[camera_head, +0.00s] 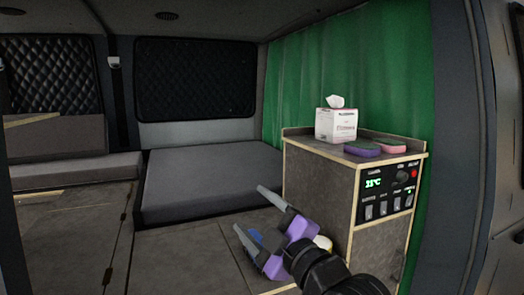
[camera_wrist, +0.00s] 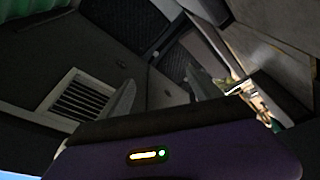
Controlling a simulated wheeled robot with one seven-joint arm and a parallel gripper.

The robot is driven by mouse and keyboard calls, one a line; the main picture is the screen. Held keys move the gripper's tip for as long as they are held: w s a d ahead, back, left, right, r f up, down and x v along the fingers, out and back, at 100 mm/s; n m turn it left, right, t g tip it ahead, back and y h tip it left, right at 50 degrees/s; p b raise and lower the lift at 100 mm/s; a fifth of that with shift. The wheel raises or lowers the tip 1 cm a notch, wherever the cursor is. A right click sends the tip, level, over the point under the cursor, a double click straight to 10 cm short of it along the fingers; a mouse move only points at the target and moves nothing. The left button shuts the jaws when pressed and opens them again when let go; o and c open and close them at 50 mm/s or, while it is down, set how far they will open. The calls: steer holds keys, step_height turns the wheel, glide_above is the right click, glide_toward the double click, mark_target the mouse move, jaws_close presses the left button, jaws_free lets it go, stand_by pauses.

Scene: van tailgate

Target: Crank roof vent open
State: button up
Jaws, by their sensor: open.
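My gripper (camera_head: 252,208) is open and empty, in front of the bed area and left of the cabinet in the head view. Its two grey fingers point up and to the left, and they also show in the wrist view (camera_wrist: 160,82). A pale slatted vent panel (camera_wrist: 80,100) is on a dark surface at the left of the wrist view, apart from the fingers. I cannot tell whether it is the roof vent. No crank handle can be made out in either view. The head view shows only a strip of ceiling (camera_head: 220,18).
A cabinet (camera_head: 318,200) with a switch panel (camera_head: 388,190) stands close right of my gripper. A tissue box (camera_head: 336,126), a purple-and-green sponge (camera_head: 362,148) and a pink sponge (camera_head: 392,146) sit on top. A grey mattress (camera_head: 205,180) lies behind. A green curtain (camera_head: 380,70) hangs at right.

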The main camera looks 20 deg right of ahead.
step_height(320, 180, up, 29)
steer(key=w+n+y+p, duration=0.1)
steer(key=n+p, duration=0.2)
steer(key=n, duration=0.9)
steer(key=s+r+n+g+h+p, duration=0.1)
steer(key=s+r+n+h+p, duration=0.25)
steer(key=r, duration=0.75)
steer(key=s+r+n+h, duration=0.35)
steer(key=s+r, duration=0.25)
steer(key=r, duration=0.4)
steer(key=w+p, duration=0.3)
steer(key=w, duration=0.4)
steer(key=shift+d+n+y, duration=0.25)
steer(key=shift+n+y, duration=0.05)
steer(key=shift+n, duration=0.1)
steer(key=c, duration=1.4)
steer(key=shift+o, duration=0.2)
